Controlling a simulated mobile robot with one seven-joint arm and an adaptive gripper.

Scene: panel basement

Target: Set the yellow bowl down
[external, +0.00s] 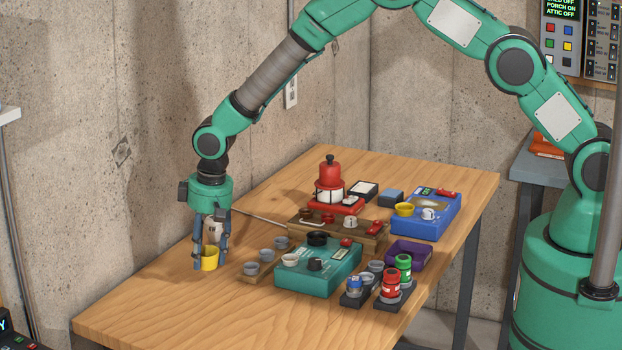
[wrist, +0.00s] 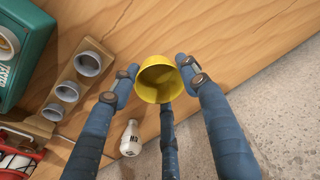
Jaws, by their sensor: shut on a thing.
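The yellow bowl (external: 210,258) is at the left part of the wooden table, between the fingers of my gripper (external: 208,262). In the wrist view the bowl (wrist: 159,79) shows its open mouth toward the camera, with the blue fingers of my gripper (wrist: 158,82) around it. My gripper is shut on the bowl. The bowl looks upright and is at or just above the table top (external: 150,295); I cannot tell whether its base touches the wood. Part of its side is hidden by the fingers.
A wooden rack with grey cups (external: 252,268) and a teal box (external: 318,270) stand right of the bowl. A small white bottle (wrist: 130,138) is close by in the wrist view. The table's edge is near the bowl. The table's front left is bare.

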